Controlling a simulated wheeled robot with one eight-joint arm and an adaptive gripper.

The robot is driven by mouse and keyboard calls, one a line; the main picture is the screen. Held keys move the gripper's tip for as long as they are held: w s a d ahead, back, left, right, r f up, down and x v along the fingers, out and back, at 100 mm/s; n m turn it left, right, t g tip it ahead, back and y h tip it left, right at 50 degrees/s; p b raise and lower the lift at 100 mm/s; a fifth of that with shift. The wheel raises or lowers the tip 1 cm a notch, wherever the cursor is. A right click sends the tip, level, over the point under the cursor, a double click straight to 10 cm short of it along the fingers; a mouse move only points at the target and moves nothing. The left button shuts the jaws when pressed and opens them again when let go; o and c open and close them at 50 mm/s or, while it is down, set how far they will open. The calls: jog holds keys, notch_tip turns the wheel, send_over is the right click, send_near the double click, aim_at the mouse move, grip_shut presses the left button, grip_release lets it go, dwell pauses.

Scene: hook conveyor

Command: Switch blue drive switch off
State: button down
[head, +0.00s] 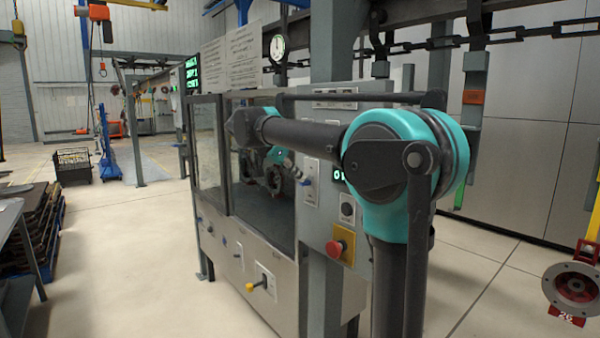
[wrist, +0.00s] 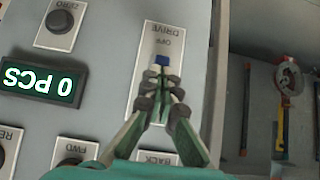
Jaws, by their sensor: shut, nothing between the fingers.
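The blue drive switch (wrist: 162,60) sits on a pale plate (wrist: 150,38) marked DRIVE and OFF, which appears upside down in the wrist view. Its blue part shows close to the word OFF; my fingers hide the plate beyond it. My gripper (wrist: 160,76) is shut and empty, its fingertips right at the blue part. I cannot tell whether they touch it or which way the switch is set. In the head view the switch (head: 307,182) shows small on the grey control panel, with my gripper (head: 296,171) just to its left.
A green "0 PCS" display (wrist: 42,82) and a ZERO button (wrist: 59,21) are beside the plate. FWD (wrist: 70,160) and other buttons lie near my gripper. A red stop button (head: 336,248) is lower on the panel. Glass doors (head: 206,150) stand left of it.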

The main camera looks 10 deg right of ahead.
jog(key=shift+s+a+f+t+h, duration=0.15)
jog(key=shift+f+t+h, duration=0.25)
jog(key=shift+h, duration=0.2)
jog(key=shift+r, duration=0.1)
jog(key=shift+r, duration=0.7)
